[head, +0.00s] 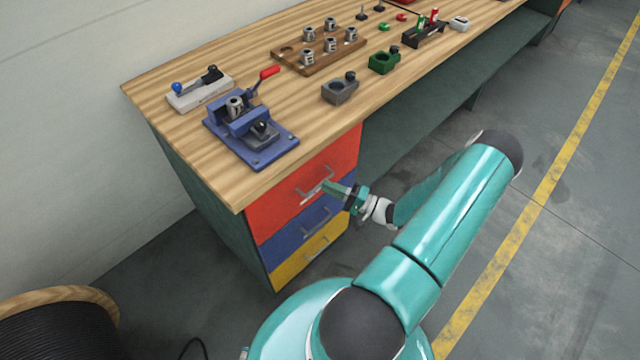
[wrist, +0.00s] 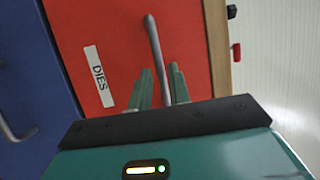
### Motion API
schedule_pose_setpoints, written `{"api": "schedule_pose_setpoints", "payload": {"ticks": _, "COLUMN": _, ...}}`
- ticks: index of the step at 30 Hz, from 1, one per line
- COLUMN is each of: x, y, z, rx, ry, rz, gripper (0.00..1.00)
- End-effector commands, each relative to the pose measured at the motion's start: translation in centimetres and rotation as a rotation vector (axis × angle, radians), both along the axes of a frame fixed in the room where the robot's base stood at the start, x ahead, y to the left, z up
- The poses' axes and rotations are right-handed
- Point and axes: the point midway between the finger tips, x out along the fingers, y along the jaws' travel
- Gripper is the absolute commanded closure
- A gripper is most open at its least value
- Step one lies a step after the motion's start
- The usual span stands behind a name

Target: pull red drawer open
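The red drawer (head: 290,190) is the top one of three under the wooden bench top, and its front looks flush with the cabinet. Its grey bar handle (head: 315,188) is partly hidden by my gripper (head: 328,187). In the wrist view the red front (wrist: 195,40) fills the middle, with a white "DIES" label (wrist: 98,76). The handle (wrist: 154,45) runs between the two green fingers of my gripper (wrist: 161,82). The fingers stand apart on either side of the bar, with small gaps visible, so they look open around it.
A blue drawer (head: 297,236) and a yellow drawer (head: 307,254) sit below. The bench top (head: 185,135) carries a blue vise fixture (head: 250,135), a grey block (head: 339,91) and a wooden cup tray (head: 290,62). A cable reel (head: 60,325) stands at lower left. The floor before the drawers is clear apart from my body.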

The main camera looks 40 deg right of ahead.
Motion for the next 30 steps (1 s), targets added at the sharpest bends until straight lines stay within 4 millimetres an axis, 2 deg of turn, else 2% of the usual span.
{"api": "schedule_pose_setpoints", "payload": {"ticks": 3, "x": 1.7, "y": 1.0, "z": 0.3, "rx": 0.001, "ry": -0.001, "rz": 0.003, "gripper": 0.81}}
{"api": "schedule_pose_setpoints", "payload": {"ticks": 9, "x": 3.0, "y": 1.7, "z": 0.6, "rx": 0.001, "ry": 0.002, "rz": 0.001, "gripper": 0.81}}
{"api": "schedule_pose_setpoints", "payload": {"ticks": 17, "x": 3.1, "y": 1.7, "z": 0.6, "rx": 0.0, "ry": 0.001, "rz": 0.0, "gripper": 0.81}}
{"api": "schedule_pose_setpoints", "payload": {"ticks": 20, "x": 3.1, "y": 1.7, "z": 0.6, "rx": 0.0, "ry": 0.001, "rz": 0.0, "gripper": 1.0}}
{"api": "schedule_pose_setpoints", "payload": {"ticks": 30, "x": 2.7, "y": 1.6, "z": 0.6, "rx": 0.0, "ry": 0.001, "rz": 0.0, "gripper": 1.0}}
